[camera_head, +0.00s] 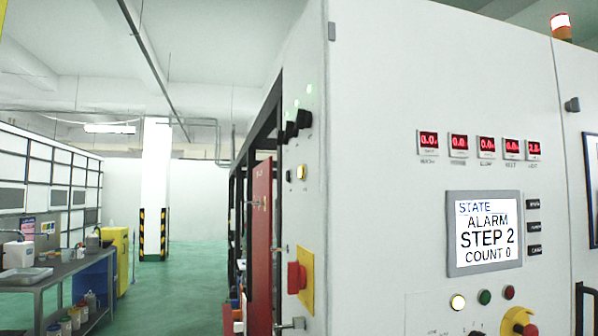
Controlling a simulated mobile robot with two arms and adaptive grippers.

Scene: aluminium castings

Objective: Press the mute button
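A white cabinet (390,60) fills the right half of the view. Its screen (484,229) reads STATE ALARM, STEP 2, COUNT 0. Below the screen are a lit yellow-white button (458,302), a green button (485,297) and a red button (508,293). Several small dark keys with unreadable labels, such as the top one (534,204), sit right of the screen. Another lit yellowish button (301,172) is on the cabinet's narrow side face. No label reading mute can be made out, so I cannot tell which is the mute button. Neither gripper is in view.
Green floor (190,285) is clear between the cabinet and a workbench (45,273).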

